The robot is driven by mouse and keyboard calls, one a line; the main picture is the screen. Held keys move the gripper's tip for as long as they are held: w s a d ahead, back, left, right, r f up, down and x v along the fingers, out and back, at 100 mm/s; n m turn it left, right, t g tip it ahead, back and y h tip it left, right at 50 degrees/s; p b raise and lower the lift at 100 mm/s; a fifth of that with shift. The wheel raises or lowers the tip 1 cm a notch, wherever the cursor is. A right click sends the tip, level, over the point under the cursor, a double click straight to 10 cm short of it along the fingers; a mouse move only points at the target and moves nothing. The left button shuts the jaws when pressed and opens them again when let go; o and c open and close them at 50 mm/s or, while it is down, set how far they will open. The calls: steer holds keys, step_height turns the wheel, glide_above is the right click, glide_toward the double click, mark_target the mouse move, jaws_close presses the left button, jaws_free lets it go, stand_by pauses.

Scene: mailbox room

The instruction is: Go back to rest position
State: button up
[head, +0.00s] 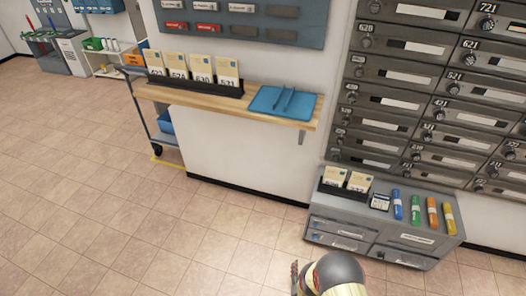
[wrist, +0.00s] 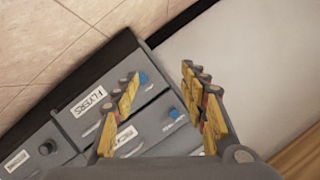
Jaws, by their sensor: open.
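My gripper (wrist: 160,76) shows in the wrist view with its two yellow-padded fingers spread apart and nothing between them. Past the fingers is a grey drawer cabinet (wrist: 66,118), with one drawer labelled FLYERS. In the head view my arm is at the bottom edge, in front of the low grey cabinet (head: 342,231). The gripper's fingertips are not clear there.
A wooden wall shelf (head: 215,102) holds a black rack of cards (head: 200,85) and a blue tray (head: 284,103). Mailboxes (head: 440,80) fill the right wall. Tiled floor (head: 90,200) at left is clear.

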steer(key=w+a+r+n+g+p, duration=0.2)
steer(key=w+r, duration=2.1)
steer(key=w, duration=0.2)
steer(key=w+r+n+g+y+p, duration=0.1)
steer(key=w+r+n+g, duration=0.15)
steer(key=r, duration=2.95)
steer(key=s+r+n+g+p, duration=0.1)
steer(key=s+r, duration=0.9)
steer(key=r, duration=0.4)
steer(key=s+r+n+g+p, duration=0.1)
steer(key=s+r, duration=0.8)
steer(key=r, duration=0.5)
steer(key=s+d+r+n+g+p, duration=0.1)
steer(key=s+r, duration=0.2)
steer(key=s, duration=1.3)
steer(key=s+d+r+g+p, duration=0.1)
steer(key=s+r, duration=0.2)
steer(key=s, duration=1.3)
steer(key=shift+s+r+n, duration=0.2)
steer(key=shift+s+n, duration=0.15)
steer(key=shift+s, duration=0.05)
